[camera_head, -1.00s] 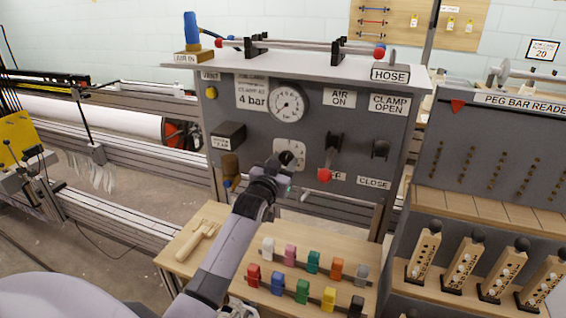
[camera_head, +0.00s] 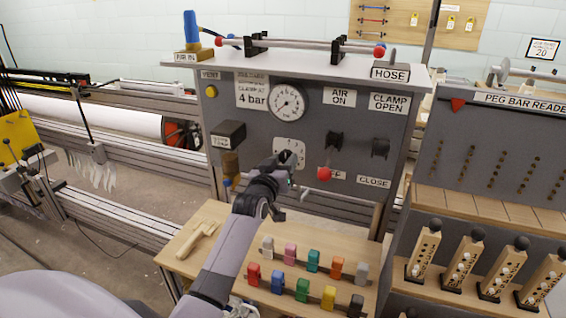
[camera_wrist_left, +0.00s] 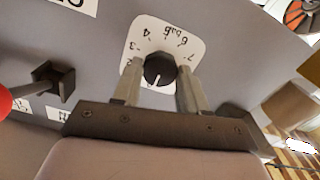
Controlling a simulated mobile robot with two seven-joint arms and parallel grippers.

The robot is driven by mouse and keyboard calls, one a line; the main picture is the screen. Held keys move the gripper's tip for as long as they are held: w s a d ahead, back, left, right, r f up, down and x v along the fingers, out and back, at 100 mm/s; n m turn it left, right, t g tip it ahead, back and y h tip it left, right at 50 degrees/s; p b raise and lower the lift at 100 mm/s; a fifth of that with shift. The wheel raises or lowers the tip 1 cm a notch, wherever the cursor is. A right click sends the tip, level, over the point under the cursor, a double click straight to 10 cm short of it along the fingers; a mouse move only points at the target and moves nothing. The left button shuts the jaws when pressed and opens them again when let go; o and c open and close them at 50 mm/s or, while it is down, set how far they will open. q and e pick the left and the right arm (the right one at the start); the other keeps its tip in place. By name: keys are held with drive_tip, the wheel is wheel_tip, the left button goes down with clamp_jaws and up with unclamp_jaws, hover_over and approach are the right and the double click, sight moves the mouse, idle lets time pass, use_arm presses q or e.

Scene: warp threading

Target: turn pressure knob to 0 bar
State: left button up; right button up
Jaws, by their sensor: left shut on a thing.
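The pressure knob (camera_wrist_left: 160,70) is a round black knob with a white pointer line, on a white numbered dial plate (camera_wrist_left: 185,32). In the left wrist view its line points down, toward the gripper's palm. In the head view, the plate (camera_head: 284,143) sits under the round pressure gauge (camera_head: 288,102) on the grey panel. My left gripper (camera_wrist_left: 161,82) is shut on the knob, one finger on each side; it also shows in the head view (camera_head: 284,160), partly covering the knob. The gauge needle is too small to read surely. My right gripper is not in view.
A red-tipped lever (camera_head: 325,174) stands out close to the right of my left gripper. A dark box (camera_head: 229,134) and a brown cylinder (camera_head: 230,164) are to its left. Below, a wooden table (camera_head: 205,262) holds coloured blocks and a wooden fork-like tool (camera_head: 199,237).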

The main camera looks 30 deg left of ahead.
use_arm(q)
drive_tip(key=o, duration=1.1)
drive_tip(key=shift+c, duration=0.2)
drive_tip(key=v, duration=0.7)
drive_tip(key=shift+b, duration=0.35)
drive_tip(key=shift+s+f, duration=0.1)
drive_tip(key=s+d+f+m+g+h, duration=0.45)
drive_tip(key=s+d+f+g, duration=0.35)
drive_tip(key=s+f, duration=0.55)
drive_tip(key=s+d+f+m+g, duration=0.1)
drive_tip(key=s+d+g, duration=0.2)
drive_tip(key=s, duration=0.7)
drive_tip(key=s+d+f+m+g, duration=0.1)
drive_tip(key=s+d+m+g, duration=0.15)
drive_tip(key=s, duration=0.65)
drive_tip(key=w+d+f+t+h, duration=0.2)
drive_tip(key=w+f+t, duration=0.4)
drive_tip(key=f, duration=0.3)
drive_tip(key=shift+d+f, duration=0.2)
drive_tip(key=shift+d, duration=0.65)
